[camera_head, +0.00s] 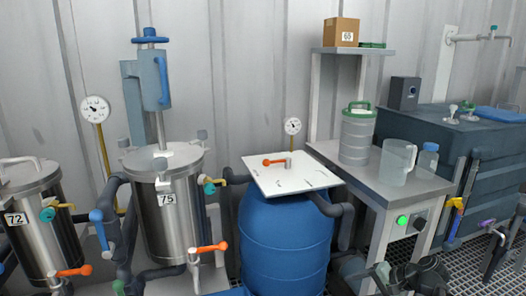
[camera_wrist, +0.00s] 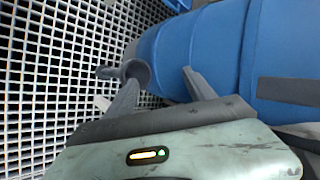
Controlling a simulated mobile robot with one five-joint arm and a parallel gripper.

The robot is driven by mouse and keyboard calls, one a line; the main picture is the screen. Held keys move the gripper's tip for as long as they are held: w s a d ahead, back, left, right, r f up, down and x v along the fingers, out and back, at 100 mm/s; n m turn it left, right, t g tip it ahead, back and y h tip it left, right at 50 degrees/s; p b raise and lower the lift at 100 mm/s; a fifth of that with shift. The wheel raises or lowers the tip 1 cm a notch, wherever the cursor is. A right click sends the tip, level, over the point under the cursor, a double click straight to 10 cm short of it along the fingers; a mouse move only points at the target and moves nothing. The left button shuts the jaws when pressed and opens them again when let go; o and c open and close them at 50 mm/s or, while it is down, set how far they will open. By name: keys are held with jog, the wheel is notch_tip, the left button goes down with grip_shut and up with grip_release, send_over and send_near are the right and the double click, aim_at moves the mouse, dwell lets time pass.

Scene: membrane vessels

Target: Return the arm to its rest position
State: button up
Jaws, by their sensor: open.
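My gripper (camera_wrist: 165,82) shows in the wrist view with its two fingers spread apart and nothing between them. Its pale green body with a small lit indicator fills the bottom of that view. The fingers point toward a blue barrel (camera_wrist: 205,40) and a metal floor grating (camera_wrist: 50,60). I cannot tell whether a finger touches the barrel. In the head view, dark parts that look like my arm show at the bottom right, low in front of the bench; the fingers are not clear there.
The blue barrel (camera_head: 285,245) carries a white board (camera_head: 300,181) with an orange-handled valve. Steel vessels 75 (camera_head: 170,222) and 72 (camera_head: 45,235) stand left, with pipes around them. A bench (camera_head: 375,185) holds a canister (camera_head: 356,138) and jug (camera_head: 397,163). A dark tank (camera_head: 455,135) stands right.

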jog(key=s+a+f+n+g+h+p, duration=0.1)
jog(key=a+f+n+g+h, duration=0.2)
jog(key=a, duration=0.6)
jog(key=s+a+f+n+g+h+p, duration=0.1)
jog(key=s+a+n+g+h+p, duration=0.2)
jog(key=a+n, duration=0.45)
notch_tip(320, 180, up, 38)
jog(key=w+a+m+h+p, duration=0.1)
jog(key=p, duration=3.5)
jog(key=shift+a, duration=0.35)
